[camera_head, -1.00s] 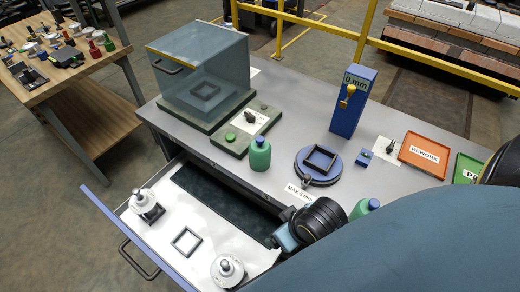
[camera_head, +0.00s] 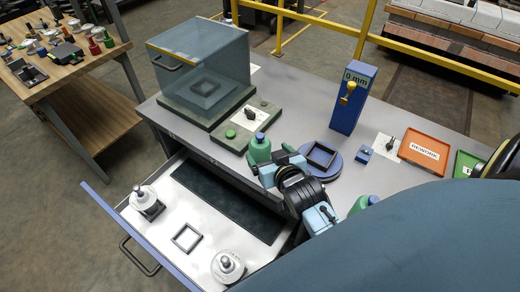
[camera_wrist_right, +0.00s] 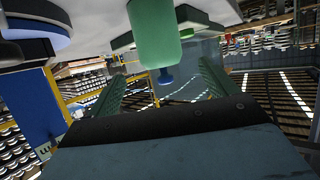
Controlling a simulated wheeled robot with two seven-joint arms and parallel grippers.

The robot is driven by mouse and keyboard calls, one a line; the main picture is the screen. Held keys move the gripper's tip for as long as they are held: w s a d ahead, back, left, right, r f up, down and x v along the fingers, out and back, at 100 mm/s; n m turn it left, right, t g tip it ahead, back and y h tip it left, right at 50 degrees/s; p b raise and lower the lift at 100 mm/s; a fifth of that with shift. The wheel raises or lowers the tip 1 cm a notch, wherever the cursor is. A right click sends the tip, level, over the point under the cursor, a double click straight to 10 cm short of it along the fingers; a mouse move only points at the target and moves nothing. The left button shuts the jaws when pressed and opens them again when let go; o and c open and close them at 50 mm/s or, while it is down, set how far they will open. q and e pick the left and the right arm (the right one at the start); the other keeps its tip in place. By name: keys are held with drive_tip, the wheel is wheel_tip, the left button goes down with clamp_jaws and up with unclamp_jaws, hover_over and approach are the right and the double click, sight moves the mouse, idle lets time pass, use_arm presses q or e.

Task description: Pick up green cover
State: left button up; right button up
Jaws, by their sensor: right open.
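A green cover (camera_head: 260,151), bottle-shaped with a blue knob on top, stands upright on the grey bench top in the head view. My right gripper (camera_head: 274,164) is open beside it, on its drawer side. In the right wrist view the cover (camera_wrist_right: 154,32) appears upside down, blue knob downward, in the gap between the two green fingers (camera_wrist_right: 160,84). Whether the fingers touch it cannot be told. A second green cover (camera_head: 358,205) is partly hidden behind my arm. My left gripper is not in view.
A round blue base (camera_head: 334,170) holding a dark square frame (camera_head: 321,155) is close right of my gripper. A control box (camera_head: 234,140) with a green button and a clear blue-tinted enclosure (camera_head: 215,65) stand behind. The open drawer (camera_head: 168,232) lies in front.

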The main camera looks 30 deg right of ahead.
sight(258, 142)
drive_tip(key=b+x, duration=0.1)
drive_tip(key=x, duration=0.7)
drive_tip(key=shift+w, duration=0.2)
drive_tip(key=c, duration=1)
